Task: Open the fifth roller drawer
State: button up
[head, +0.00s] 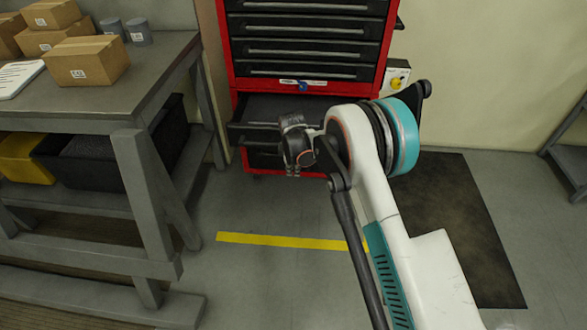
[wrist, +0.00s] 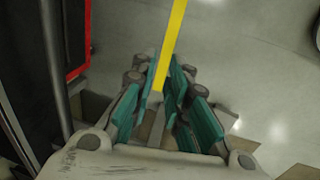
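The red roller cabinet (head: 225,50) stands at the back with dark drawers. Several upper drawers are shut, and its top is cut off by the frame. Below a red strip, a dark drawer (head: 265,107) stands pulled out, its inside showing. I cannot tell its number from the top. My gripper (head: 293,172) points down in front of this drawer and hides part of its front. In the wrist view the teal-padded fingers (wrist: 170,78) are slightly parted, with floor and tape showing between them. They hold nothing. A red cabinet edge (wrist: 78,72) and dark bars show at left.
A grey workbench (head: 130,95) with cardboard boxes (head: 86,60) stands at left, with black and yellow bins (head: 25,160) below. Yellow tape (head: 285,240) crosses the open floor in front. A dark mat (head: 445,215) lies at right.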

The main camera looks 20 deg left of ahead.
jog(key=o, duration=0.8)
jog(key=shift+r, duration=0.1)
jog(key=r, duration=0.4)
jog(key=s+r, duration=0.1)
jog(key=r, duration=0.2)
jog(key=s+r, duration=0.1)
jog(key=r, duration=0.3)
jog(key=shift+s+d+r, duration=0.15)
jog(key=shift+d+r, duration=0.1)
jog(key=shift+r, duration=0.05)
